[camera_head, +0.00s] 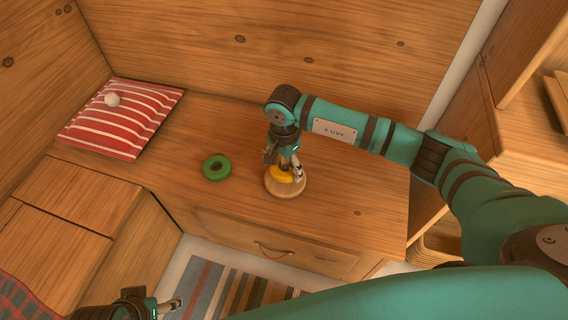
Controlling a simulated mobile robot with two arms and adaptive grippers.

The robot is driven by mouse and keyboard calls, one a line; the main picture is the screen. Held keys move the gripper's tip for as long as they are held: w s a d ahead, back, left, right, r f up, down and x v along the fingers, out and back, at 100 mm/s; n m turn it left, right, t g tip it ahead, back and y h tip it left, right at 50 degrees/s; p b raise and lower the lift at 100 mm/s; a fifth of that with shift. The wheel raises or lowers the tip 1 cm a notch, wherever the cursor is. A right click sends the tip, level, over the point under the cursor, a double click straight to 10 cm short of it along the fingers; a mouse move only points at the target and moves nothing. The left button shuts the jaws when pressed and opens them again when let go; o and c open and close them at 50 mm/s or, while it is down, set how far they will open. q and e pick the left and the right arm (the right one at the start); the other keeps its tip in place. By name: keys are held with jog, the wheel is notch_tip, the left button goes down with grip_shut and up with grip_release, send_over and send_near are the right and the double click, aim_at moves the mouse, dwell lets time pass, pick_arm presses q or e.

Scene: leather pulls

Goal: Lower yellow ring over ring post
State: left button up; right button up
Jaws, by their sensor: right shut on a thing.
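The yellow ring (281,174) is in my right gripper (284,172), which is shut on it and points down. The ring post's round pale wooden base (287,190) stands on the wooden bench top, directly below the ring in the picture. The gripper hides most of the upright post. I cannot tell whether the ring is around the post or touches the base. My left gripper (171,306) shows only partly at the bottom edge, away from the post. Whether it is open or shut is unclear.
A green ring (216,167) lies flat on the bench, left of the post. A drawer with a leather pull (274,251) is below the bench's front edge. Bench space right of the post is clear.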

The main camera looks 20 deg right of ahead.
jog(key=shift+f+b, duration=0.35)
jog(key=shift+f, duration=0.2)
pick_arm(q)
jog(key=shift+w+d+f+t, duration=0.2)
jog(key=shift+w+f+t, duration=0.2)
jog(key=shift+w, duration=0.25)
pick_arm(e)
jog(key=o, duration=1.2)
jog(key=shift+f, duration=0.1)
jog(key=shift+c, duration=0.2)
pick_arm(q)
jog(key=shift+w, duration=0.1)
pick_arm(e)
notch_tip(320, 180, up, 12)
jog(key=shift+r, duration=0.1)
